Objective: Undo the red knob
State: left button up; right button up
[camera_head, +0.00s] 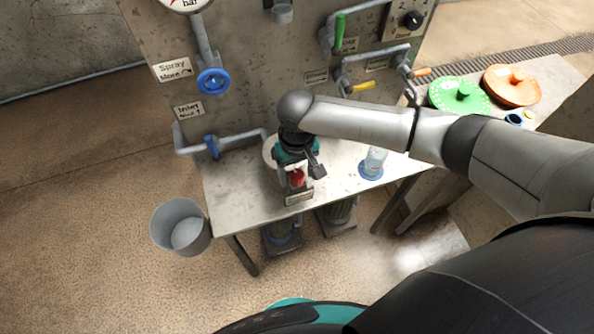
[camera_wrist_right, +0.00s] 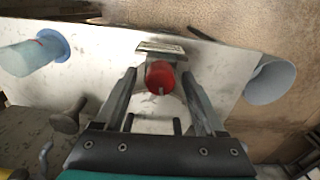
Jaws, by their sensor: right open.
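The red knob (camera_head: 298,177) is near the front edge of the metal table (camera_head: 237,187), behind a small label plate (camera_head: 299,198). In the right wrist view the red knob (camera_wrist_right: 160,76) lies between the two fingers of my right gripper (camera_wrist_right: 161,84). The fingers are spread, with a gap visible on each side of the knob. In the head view my right gripper (camera_head: 297,172) reaches down over the knob and partly hides it. My left gripper is not in view.
A clear bottle on a blue base (camera_head: 372,165) stands right of the knob. A grey bucket (camera_head: 181,227) is on the floor at left. A panel with a blue valve wheel (camera_head: 213,81) and pipes rises behind. Green (camera_head: 459,95) and orange (camera_head: 511,85) lids lie at right.

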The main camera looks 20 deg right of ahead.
notch_tip(320, 180, up, 15)
jog(key=p, duration=0.3)
dwell(0.3)
jog(key=shift+r, duration=0.2)
notch_tip(320, 180, up, 9)
jog(key=p, duration=1.3)
send_over(297, 174)
jog(key=shift+f, duration=0.1)
